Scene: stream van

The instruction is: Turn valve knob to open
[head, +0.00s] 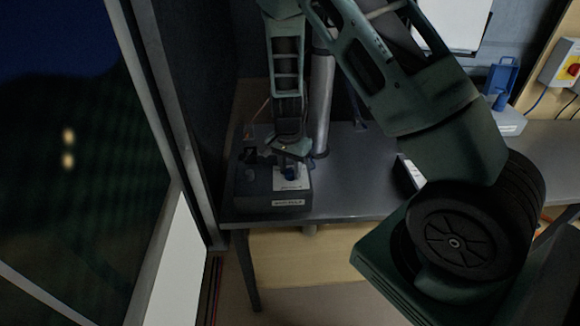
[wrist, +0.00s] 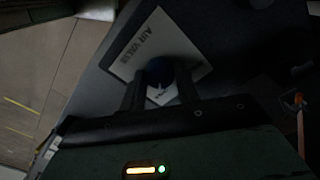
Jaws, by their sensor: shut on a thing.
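The valve knob (wrist: 160,70) is a small dark blue knob on a white plate (wrist: 141,42) lettered "AIR VALVE" in the wrist view. In the head view the knob (head: 290,172) sits on the front right of a dark box (head: 258,200) on the desk. My gripper (wrist: 160,88) reaches down over the knob with a finger on each side, shut on it. The gripper (head: 291,158) partly covers the knob in the head view. A white pointer mark shows between the fingers. The exact angle of the knob is hard to read in the dim light.
The dark box stands at the left end of a grey desk (head: 350,185). A metal pole (head: 320,105) rises close behind it. A blue-handled device (head: 502,85) stands at the far right. A window (head: 70,150) fills the left side. The desk's middle is mostly clear.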

